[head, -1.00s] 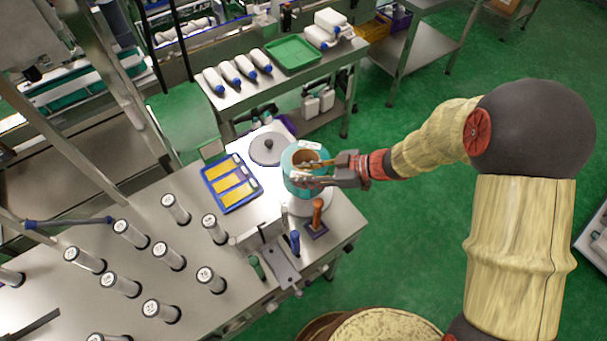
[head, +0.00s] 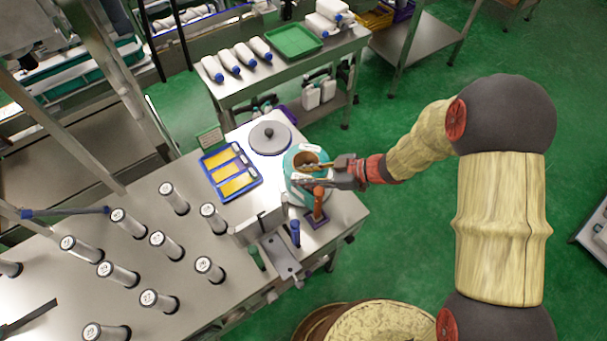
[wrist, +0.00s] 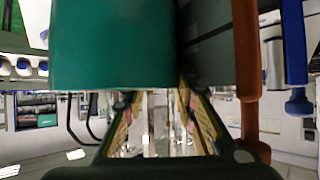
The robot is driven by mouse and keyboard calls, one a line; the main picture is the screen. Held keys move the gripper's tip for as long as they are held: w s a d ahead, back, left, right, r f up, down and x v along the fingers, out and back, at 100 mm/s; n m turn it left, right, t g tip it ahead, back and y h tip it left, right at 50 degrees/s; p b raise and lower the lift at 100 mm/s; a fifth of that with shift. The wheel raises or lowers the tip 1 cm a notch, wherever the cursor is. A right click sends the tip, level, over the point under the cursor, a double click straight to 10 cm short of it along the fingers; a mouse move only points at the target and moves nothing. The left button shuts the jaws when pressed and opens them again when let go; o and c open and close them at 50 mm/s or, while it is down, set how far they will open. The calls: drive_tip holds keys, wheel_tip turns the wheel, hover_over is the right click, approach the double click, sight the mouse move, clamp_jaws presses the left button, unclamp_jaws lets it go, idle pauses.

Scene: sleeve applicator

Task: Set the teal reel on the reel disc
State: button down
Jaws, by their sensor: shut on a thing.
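The teal reel (head: 297,181) is a short wide cylinder with a brown core, upright at the right end of the steel table. My gripper (head: 324,170) is shut on the reel's near right wall, coming from the right. In the wrist view the reel (wrist: 112,45) fills the upper left, with the gripper fingers (wrist: 160,105) below it. A pale round disc that showed under the reel earlier is now almost fully hidden by it. I cannot tell whether the reel touches it. A grey disc with a dark knob (head: 270,138) lies just behind the reel, apart from it.
An orange-handled tool (head: 318,204) stands close in front of the reel, with a blue-handled one (head: 295,234) and a metal bracket (head: 262,226) nearby. A blue tray with yellow cards (head: 231,175) lies to the left. Several upright numbered cylinders fill the left of the table.

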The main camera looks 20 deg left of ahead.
drive_tip(key=c, duration=1.4)
unclamp_jaws()
